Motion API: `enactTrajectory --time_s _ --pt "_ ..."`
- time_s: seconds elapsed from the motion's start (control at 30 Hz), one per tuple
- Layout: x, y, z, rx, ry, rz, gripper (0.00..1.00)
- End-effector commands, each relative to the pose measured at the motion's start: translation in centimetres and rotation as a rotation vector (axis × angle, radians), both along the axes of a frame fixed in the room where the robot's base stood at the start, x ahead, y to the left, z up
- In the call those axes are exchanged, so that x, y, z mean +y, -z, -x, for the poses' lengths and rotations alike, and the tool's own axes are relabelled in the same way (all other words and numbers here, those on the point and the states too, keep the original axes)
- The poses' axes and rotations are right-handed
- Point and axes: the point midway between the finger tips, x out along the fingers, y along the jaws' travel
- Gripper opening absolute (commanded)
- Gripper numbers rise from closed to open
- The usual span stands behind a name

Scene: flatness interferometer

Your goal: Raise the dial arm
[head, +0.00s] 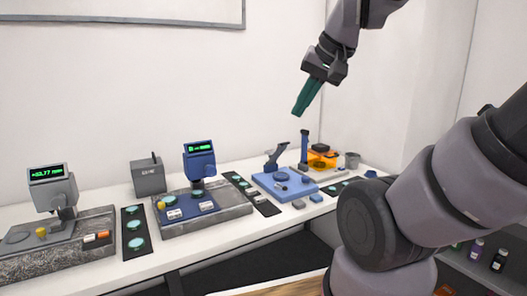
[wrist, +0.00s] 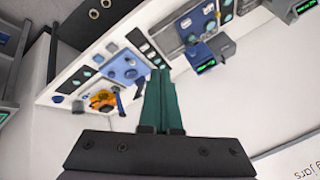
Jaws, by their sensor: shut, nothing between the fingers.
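My gripper (head: 299,110) hangs in the air above the right part of the bench, fingers pointing down. Its teal fingers are together and empty; they also show in the wrist view (wrist: 160,75). Below and left of it stands a blue instrument base (head: 296,189) with a slanted dark blue arm (head: 276,157) at its back. Behind it to the right rises an upright blue post (head: 304,147) by an orange part (head: 324,161). The blue base also shows in the wrist view (wrist: 110,62). No part is labelled as the dial arm, so I cannot tell which it is.
Two display gauges, a grey one (head: 47,174) and a blue one (head: 199,148), stand on stone bases to the left. A grey box (head: 148,176) stands between them. Dark strips with round discs (head: 134,226) lie between stations. A grey cup (head: 352,160) stands far right.

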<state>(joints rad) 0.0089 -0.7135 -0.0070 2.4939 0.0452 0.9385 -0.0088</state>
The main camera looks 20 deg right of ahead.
Motion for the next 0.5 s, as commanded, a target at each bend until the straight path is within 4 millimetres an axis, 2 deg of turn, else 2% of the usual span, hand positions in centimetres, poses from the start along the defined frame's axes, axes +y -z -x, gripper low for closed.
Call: enactTrajectory --time_s 0.17,0.27,0.4,0.5 --pt "2.2 2.8 -2.4 0.216 0.109 -0.271 0.0" --pt "3.5 4.1 -4.5 0.348 0.204 -0.478 0.0" --pt "4.5 5.4 -8.4 0.494 0.356 -0.768 0.0" --pt "4.2 6.4 -11.8 0.57 0.481 -0.975 0.0"
